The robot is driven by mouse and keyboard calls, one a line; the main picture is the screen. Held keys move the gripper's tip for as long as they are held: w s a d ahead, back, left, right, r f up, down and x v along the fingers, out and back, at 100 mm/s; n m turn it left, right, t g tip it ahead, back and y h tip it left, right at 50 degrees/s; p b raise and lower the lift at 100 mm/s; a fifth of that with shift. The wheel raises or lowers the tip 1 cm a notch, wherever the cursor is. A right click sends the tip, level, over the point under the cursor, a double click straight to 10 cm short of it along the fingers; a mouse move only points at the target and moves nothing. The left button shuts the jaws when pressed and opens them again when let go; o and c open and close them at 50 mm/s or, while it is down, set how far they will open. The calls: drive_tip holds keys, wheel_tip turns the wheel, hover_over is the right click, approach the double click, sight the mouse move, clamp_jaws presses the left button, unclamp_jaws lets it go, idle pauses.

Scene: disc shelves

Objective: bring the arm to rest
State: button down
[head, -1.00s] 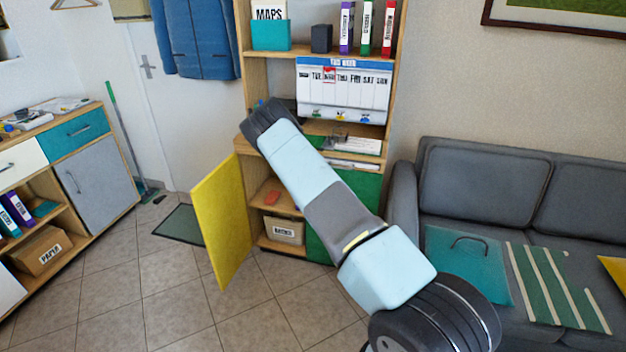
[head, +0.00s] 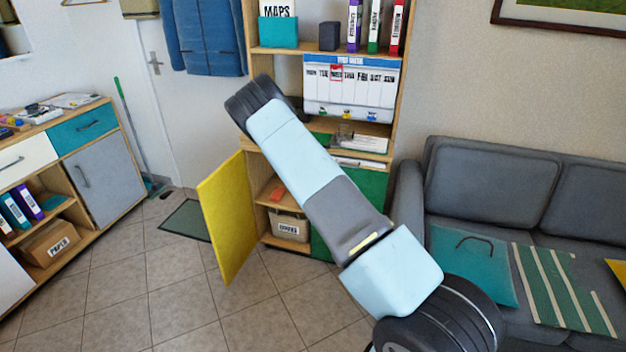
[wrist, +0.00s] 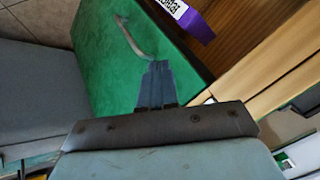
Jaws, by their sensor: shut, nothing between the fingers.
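My gripper shows in the wrist view (wrist: 156,85), its dark fingers together and empty. Behind the fingers is a green door panel (wrist: 115,50) with a curved handle; I cannot tell whether they touch. In the head view my pale blue and grey arm reaches up and left across the front of the wooden shelf unit (head: 249,60). The fingers are hidden there behind the arm's dark end.
The yellow door (head: 227,220) of the shelf unit stands open, beside my arm. A grey sofa (head: 490,190) is on the right. A low cabinet (head: 105,175) stands at left.

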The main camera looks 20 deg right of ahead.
drive_tip(key=s+a+r+n+y, duration=0.1)
drive_tip(key=s+r+n+y, duration=0.1)
drive_tip(key=s+r, duration=0.8)
drive_tip(key=s+a+r+n+g+y, duration=0.15)
drive_tip(key=s+r, duration=0.45)
drive_tip(key=r, duration=0.9)
drive_tip(key=s+r+n+y, duration=0.2)
drive_tip(key=s+r, duration=0.7)
drive_tip(key=r, duration=0.3)
drive_tip(key=s+r+n, duration=0.3)
drive_tip(key=s+r, duration=0.2)
drive_tip(key=s, duration=0.5)
drive_tip(key=s+r+n, duration=0.2)
drive_tip(key=s+r, duration=0.2)
drive_tip(key=s, duration=0.5)
drive_tip(key=s+n+h, duration=0.2)
drive_tip(key=s+n, duration=0.2)
drive_tip(key=s, duration=1.4)
drive_tip(key=shift+t, duration=0.35)
